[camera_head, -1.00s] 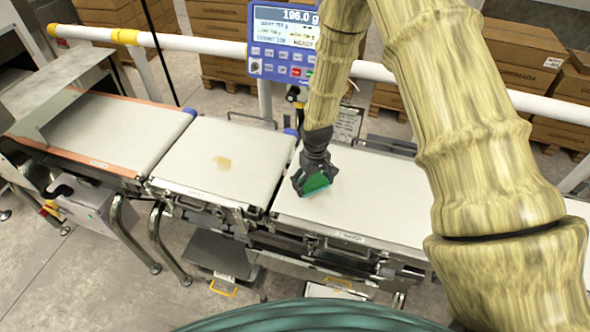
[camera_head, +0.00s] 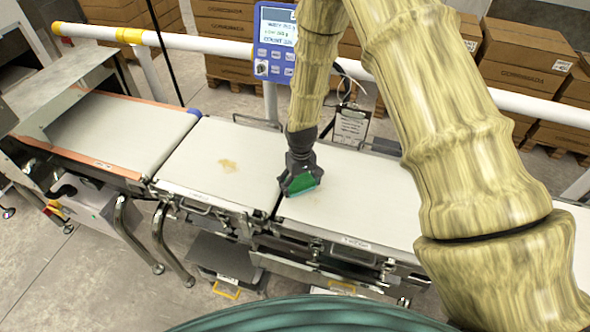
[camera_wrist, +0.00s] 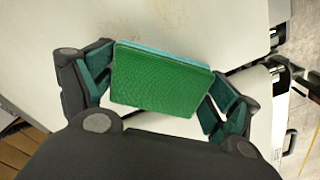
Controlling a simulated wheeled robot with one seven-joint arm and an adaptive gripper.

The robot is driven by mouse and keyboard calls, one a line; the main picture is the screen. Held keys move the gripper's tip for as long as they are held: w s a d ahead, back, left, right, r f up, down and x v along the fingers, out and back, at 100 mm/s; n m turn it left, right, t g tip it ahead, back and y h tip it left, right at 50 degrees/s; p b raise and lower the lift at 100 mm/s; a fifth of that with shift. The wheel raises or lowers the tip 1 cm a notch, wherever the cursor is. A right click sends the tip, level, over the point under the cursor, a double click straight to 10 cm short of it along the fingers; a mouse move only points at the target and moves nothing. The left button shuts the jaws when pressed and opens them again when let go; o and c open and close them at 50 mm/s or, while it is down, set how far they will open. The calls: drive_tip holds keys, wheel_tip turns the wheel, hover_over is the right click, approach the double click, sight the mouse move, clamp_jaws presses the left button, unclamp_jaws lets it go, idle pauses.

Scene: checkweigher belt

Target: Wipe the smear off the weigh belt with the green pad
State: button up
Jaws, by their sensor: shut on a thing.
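The green pad (camera_wrist: 158,82) is held between the two fingers of my gripper (camera_wrist: 155,88) in the wrist view; a light blue layer shows along its far edge. In the head view my gripper (camera_head: 301,183) holds the pad (camera_head: 306,186) over the left end of the belt section right of the weigh belt, near the gap between them. I cannot tell whether the pad touches the belt. The weigh belt (camera_head: 200,165) is the middle pale section. The tan smear (camera_head: 228,165) lies on it, to the left of my gripper, with bare belt between.
An infeed belt (camera_head: 120,125) with orange edges and a metal guard lies at the left. A blue display panel (camera_head: 275,45), partly hidden by my arm, stands behind on a white rail (camera_head: 210,45). Cartons (camera_head: 525,55) are stacked beyond the rail.

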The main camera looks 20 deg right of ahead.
wheel_tip(320, 180, up, 4)
drive_tip(key=shift+s+d+r+p, duration=0.1)
drive_tip(key=shift+s+d+p, duration=0.05)
drive_tip(key=shift+p, duration=0.55)
wheel_tip(320, 180, up, 2)
drive_tip(key=shift+p, duration=0.7)
drive_tip(key=shift+r+p, duration=0.6)
drive_tip(key=shift+r, duration=0.55)
